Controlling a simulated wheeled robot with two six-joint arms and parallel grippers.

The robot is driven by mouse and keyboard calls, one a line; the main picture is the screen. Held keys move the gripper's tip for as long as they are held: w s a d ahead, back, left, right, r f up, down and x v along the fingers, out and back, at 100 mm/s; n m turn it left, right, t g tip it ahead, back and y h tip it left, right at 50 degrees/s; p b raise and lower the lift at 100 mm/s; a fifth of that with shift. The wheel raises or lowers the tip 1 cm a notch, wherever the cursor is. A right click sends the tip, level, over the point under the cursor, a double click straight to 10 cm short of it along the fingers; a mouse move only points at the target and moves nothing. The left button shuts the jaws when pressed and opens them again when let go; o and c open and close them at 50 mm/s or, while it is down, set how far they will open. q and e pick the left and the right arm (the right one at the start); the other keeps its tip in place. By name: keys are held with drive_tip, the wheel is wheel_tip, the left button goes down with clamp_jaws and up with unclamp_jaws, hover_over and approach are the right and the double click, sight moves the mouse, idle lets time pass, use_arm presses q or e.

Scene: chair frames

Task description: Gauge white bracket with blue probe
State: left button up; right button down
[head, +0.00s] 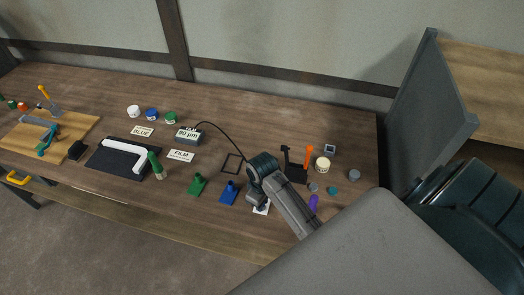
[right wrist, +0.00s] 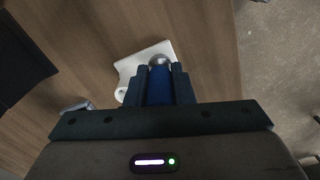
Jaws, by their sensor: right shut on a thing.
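The white bracket (head: 125,153), L-shaped, lies on a black mat (head: 98,165) left of centre in the head view. My right gripper (head: 258,202) is well to its right, low over the front of the table. In the right wrist view it (right wrist: 160,80) is shut on the blue probe (right wrist: 160,88), whose silver round tip shows beyond the fingers. A gauge box (head: 189,136) reading about 90 µm has a black cable running towards my right gripper. My left gripper is not in view.
Green (head: 197,185) and blue (head: 229,193) stands are left of my right gripper. A green-topped item (head: 155,166) stands by the bracket. A black holder (head: 297,165) with an orange handle is to the right. A wooden board (head: 75,130) with tools is far left.

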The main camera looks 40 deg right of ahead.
drive_tip(key=shift+s, duration=0.1)
drive_tip(key=shift+r, duration=3.5)
